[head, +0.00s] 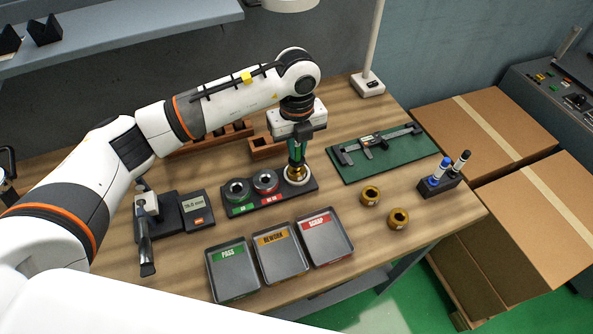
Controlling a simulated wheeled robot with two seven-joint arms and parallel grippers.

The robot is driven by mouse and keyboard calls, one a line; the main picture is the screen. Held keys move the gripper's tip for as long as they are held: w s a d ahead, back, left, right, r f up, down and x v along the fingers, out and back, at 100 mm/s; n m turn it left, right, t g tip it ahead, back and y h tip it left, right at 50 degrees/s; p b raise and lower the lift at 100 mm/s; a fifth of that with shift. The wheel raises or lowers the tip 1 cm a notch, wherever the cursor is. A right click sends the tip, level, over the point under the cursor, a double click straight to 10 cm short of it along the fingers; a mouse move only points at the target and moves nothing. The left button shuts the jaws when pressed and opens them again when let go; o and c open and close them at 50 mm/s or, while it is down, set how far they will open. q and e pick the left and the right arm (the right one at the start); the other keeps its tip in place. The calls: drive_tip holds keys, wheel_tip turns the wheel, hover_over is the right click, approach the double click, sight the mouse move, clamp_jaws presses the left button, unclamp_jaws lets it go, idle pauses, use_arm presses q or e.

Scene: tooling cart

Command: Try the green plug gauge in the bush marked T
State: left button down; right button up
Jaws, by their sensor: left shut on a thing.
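My left gripper (299,134) points down and is shut on the green plug gauge (293,156), which is roughly upright. The gauge's lower end meets a brass bush (297,174) at the right end of a dark holder (240,209). I cannot tell whether the end is inside the bush or just above it. Two more brass bushes, a nearer one (398,218) and a farther one (370,195), stand loose on the wood to the right. No T can be read on any bush. My right gripper is not in view.
Two ring gauges, one green-marked (237,190) and one red-marked (265,181), sit in the holder. PASS (234,291), REWORK (283,275) and SCRAP (328,254) trays stand in front. A green mat (400,163) bears a caliper. A marker stand (437,187) is at right.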

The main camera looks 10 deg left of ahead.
use_arm(q)
drive_tip(key=shift+f+b, duration=0.3)
drive_tip(key=shift+f, duration=0.1)
idle(0.7)
drive_tip(key=shift+s+f, duration=0.25)
drive_tip(key=shift+f, duration=0.05)
idle(1.0)
drive_tip(key=shift+w+r, duration=0.15)
drive_tip(key=shift+r, duration=0.25)
drive_tip(key=shift+r+p, duration=0.3)
drive_tip(key=shift+r, duration=0.2)
drive_tip(key=shift+w+r, duration=0.1)
drive_tip(key=shift+r, duration=0.2)
drive_tip(key=shift+r+p, duration=0.45)
drive_tip(key=shift+r, duration=0.15)
drive_tip(key=shift+r+p, duration=1.4)
drive_tip(key=shift+r, duration=1.05)
